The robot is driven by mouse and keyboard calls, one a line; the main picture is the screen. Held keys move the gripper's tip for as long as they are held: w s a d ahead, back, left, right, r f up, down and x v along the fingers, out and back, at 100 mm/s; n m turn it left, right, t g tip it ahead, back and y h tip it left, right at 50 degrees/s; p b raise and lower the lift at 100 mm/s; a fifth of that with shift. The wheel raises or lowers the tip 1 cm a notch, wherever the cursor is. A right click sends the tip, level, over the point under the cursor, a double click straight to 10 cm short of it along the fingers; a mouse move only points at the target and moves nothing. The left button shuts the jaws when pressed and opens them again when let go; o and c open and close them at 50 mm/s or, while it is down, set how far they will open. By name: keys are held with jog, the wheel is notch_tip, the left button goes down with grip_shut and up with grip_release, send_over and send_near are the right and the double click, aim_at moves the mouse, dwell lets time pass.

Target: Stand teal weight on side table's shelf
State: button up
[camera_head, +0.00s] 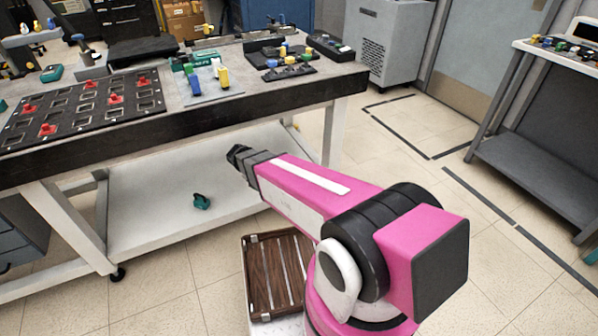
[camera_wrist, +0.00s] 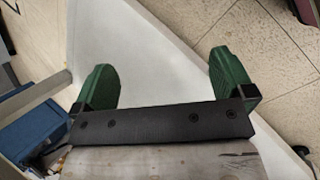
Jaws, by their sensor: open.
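A small teal weight (camera_head: 201,203) with a darker top sits on the white lower shelf (camera_head: 150,225) of the workbench. The side table (camera_head: 590,55) stands at the right; its dark lower shelf (camera_head: 535,165) is bare where it shows. My arm reaches toward the bench, and its dark end is in front of the bench's underside, up and right of the weight. The fingers cannot be made out in the head view. In the wrist view my gripper (camera_wrist: 163,75) has its two green fingers wide apart, nothing between them, above a white surface. The weight cannot be made out there.
The bench top holds a black slotted board (camera_head: 85,108) with red pieces, plus coloured weights and another teal item (camera_head: 52,73). A grey cabinet (camera_head: 385,45) stands behind. Open tiled floor lies between bench and side table. Something teal (camera_head: 591,257) shows at the right edge.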

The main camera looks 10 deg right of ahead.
jog(key=s+d+r+m+g+y, duration=0.1)
jog(key=s+d+r+m+y, duration=0.4)
jog(key=s+d+r+m, duration=0.6)
jog(key=shift+s+d+r+g+y, duration=0.15)
jog(key=shift+s+d+g+y, duration=0.15)
jog(key=shift+d, duration=0.75)
